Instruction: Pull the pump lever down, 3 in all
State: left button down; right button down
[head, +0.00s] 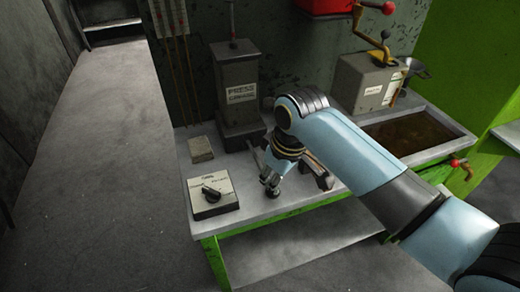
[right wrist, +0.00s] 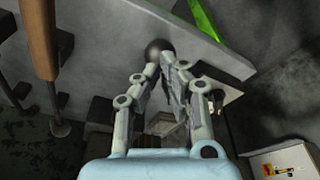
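My right gripper (head: 270,188) reaches in from the right over the front of the grey bench top, in front of the dark grey press unit. In the right wrist view my gripper's fingers (right wrist: 167,65) come together at a dark round knob (right wrist: 160,48), which sits between the fingertips. The knob appears to be the end of the pump lever. The lever's shaft is mostly hidden by the fingers and my arm. The press unit (head: 240,92) stands upright with a white label. My left gripper is in neither view.
A control box with a black knob (head: 212,194) and a small block (head: 201,149) lie left of my gripper. A cranked machine (head: 366,82) and a trough of brown liquid (head: 412,130) are at the right. A red-knobbed valve (head: 457,164) sticks out at the bench front.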

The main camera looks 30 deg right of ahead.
jog(key=shift+w+d+r+p, duration=0.1)
jog(key=shift+w+r+p, duration=0.1)
jog(key=shift+r+p, duration=0.75)
jog(key=shift+w+r+p, duration=0.15)
jog(key=shift+r+p, duration=0.55)
jog(key=shift+p, duration=0.3)
notch_tip(320, 180, up, 7)
jog(key=w, duration=0.1)
jog(key=shift+w+d, duration=0.2)
jog(key=shift+s+a+f+b, duration=0.1)
jog(key=shift+s+f+b, duration=0.25)
jog(key=shift+f, duration=0.95)
jog(key=shift+s+a+f+b, duration=0.1)
jog(key=shift+s+f+b, duration=0.2)
jog(key=shift+f, duration=1.05)
jog(key=shift+s+f+b, duration=0.25)
jog(key=shift+f+b, duration=0.15)
jog(key=shift+f, duration=0.9)
